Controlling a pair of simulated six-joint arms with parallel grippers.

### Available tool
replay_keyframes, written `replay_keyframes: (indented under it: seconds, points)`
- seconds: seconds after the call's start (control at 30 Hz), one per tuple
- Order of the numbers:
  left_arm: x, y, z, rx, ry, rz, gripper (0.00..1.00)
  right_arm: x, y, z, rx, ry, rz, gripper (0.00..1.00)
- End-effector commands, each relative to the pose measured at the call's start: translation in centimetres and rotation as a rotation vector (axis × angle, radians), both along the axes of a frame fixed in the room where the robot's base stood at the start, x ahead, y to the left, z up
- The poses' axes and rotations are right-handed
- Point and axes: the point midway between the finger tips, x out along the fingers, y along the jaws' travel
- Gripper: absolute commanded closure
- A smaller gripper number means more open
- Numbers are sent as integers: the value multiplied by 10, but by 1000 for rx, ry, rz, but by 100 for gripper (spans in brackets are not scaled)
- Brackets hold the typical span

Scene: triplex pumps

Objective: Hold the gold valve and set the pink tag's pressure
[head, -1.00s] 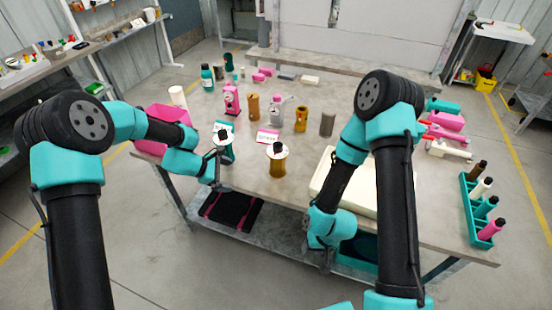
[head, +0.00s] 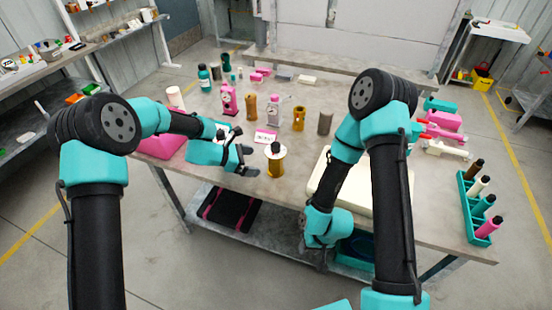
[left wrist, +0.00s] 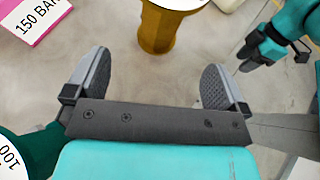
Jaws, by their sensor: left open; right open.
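The gold valve (head: 276,168) stands upright on the table, with a white dial and a black knob on top. In the left wrist view its gold body (left wrist: 160,30) is ahead of the fingers. The pink tag (head: 266,136) stands behind it; in the left wrist view the tag (left wrist: 38,20) reads "150 BAR", the end cut off. My left gripper (head: 250,160) is open and empty, just left of the gold valve and apart from it; its fingers (left wrist: 157,85) show bare table between them. My right gripper (head: 314,258) hangs low at the table's front edge, holding nothing visible.
A teal valve (left wrist: 18,150) with a white dial is close by my left gripper, mostly hidden in the head view. A cream tray (head: 385,202) lies behind my right arm. A teal rack (head: 466,205) with bottles is at the right. Pumps and cylinders stand behind.

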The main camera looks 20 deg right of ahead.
Motion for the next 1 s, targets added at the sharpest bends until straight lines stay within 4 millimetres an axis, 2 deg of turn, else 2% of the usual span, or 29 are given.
replay_keyframes:
  seconds: [0.7,1.0]
  points:
    - [-1,-69,-38,1,0,-1,0,0,0,0,0,0,0,57]
    - [0,-81,-45,0,0,0,0,0,0,0,0,0,0,57]
